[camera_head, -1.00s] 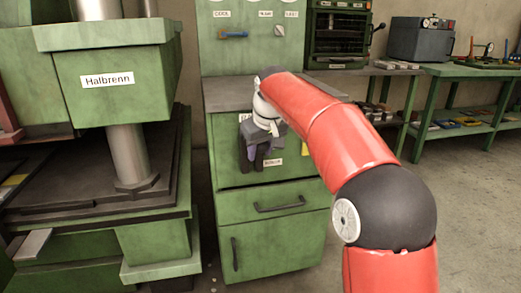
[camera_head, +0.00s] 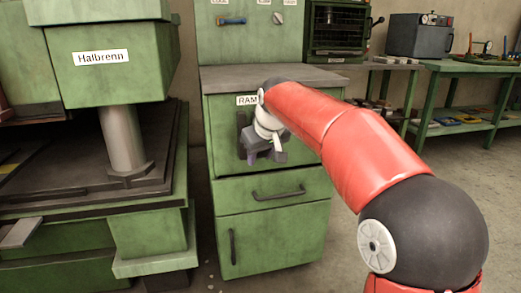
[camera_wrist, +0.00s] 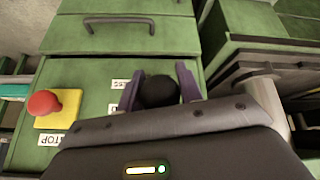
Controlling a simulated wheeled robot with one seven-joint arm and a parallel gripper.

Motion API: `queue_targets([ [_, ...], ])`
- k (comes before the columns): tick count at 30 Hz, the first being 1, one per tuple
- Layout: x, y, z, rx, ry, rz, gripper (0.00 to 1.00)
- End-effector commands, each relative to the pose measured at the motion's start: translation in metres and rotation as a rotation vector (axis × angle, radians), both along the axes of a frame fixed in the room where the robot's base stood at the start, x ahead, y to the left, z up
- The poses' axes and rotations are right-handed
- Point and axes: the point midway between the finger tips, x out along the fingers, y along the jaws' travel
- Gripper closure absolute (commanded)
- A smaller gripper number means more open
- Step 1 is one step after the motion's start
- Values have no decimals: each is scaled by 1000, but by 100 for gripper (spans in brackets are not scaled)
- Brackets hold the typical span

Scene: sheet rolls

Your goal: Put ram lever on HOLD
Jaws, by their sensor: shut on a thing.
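The ram lever's round black knob (camera_wrist: 158,92) shows in the wrist view between the two purple fingers of my gripper (camera_wrist: 158,86), which is shut on it. The lever's shaft is hidden under the gripper body. Left of the knob are two small white labels, one reading "...SS" (camera_wrist: 121,84) and one partly covered (camera_wrist: 112,107). The knob stands about level with these labels; which lever position this is I cannot tell. In the head view my gripper (camera_head: 262,156) is at the front of the green cabinet (camera_head: 225,180), below the RAM label (camera_head: 247,100), and hides the lever.
A red button (camera_wrist: 43,103) on a yellow plate with a STOP label (camera_wrist: 52,140) sits left of the lever in the wrist view. The cabinet has a drawer handle (camera_head: 279,192). The green press (camera_head: 125,70) stands to the left.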

Motion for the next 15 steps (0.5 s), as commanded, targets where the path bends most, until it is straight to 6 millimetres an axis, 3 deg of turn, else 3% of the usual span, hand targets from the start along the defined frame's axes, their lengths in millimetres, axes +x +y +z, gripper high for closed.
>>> queue_targets([
  [4,1,1,-12,-1,7,1,100],
  [15,2,1,-16,-1,4,1,100],
])
